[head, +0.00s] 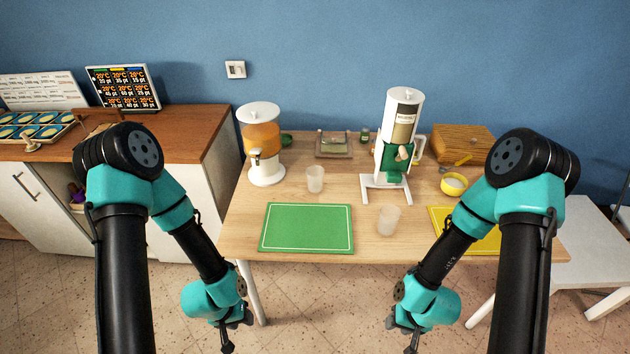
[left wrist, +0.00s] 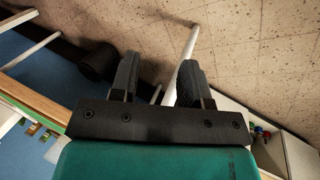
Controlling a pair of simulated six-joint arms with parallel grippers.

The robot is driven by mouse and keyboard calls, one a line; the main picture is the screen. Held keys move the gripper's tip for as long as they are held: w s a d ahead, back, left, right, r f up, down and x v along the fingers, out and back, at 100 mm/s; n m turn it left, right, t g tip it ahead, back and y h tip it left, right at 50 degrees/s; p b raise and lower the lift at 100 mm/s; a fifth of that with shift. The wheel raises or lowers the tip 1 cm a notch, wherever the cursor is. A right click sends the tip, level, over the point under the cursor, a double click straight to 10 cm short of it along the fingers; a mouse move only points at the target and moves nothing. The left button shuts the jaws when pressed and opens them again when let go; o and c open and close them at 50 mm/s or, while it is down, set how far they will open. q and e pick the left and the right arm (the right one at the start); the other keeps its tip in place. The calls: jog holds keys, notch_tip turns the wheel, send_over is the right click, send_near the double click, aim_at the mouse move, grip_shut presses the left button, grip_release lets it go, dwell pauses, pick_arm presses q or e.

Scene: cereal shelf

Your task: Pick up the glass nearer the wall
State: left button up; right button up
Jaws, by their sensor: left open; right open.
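Two clear frosted glasses stand on the wooden table in the head view. The glass nearer the wall (head: 315,179) stands behind the green mat, right of the juice dispenser. The other glass (head: 388,220) stands nearer the front edge, between the green and yellow mats. My left gripper (head: 228,341) hangs in front of the table, below its edge, away from both glasses. In the left wrist view its two dark fingers (left wrist: 155,80) are apart with nothing between them. My right gripper (head: 402,335) also hangs low in front of the table, open and empty.
The juice dispenser (head: 261,140) stands left of the far glass and the cereal dispenser (head: 397,145) to its right. A green mat (head: 306,228) and a yellow mat (head: 478,240) lie near the front edge. A yellow bowl (head: 453,184) stands at the right. A wooden box (head: 463,143) is behind.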

pick_arm(q)
jog(key=shift+o, duration=0.4)
jog(key=o, duration=1)
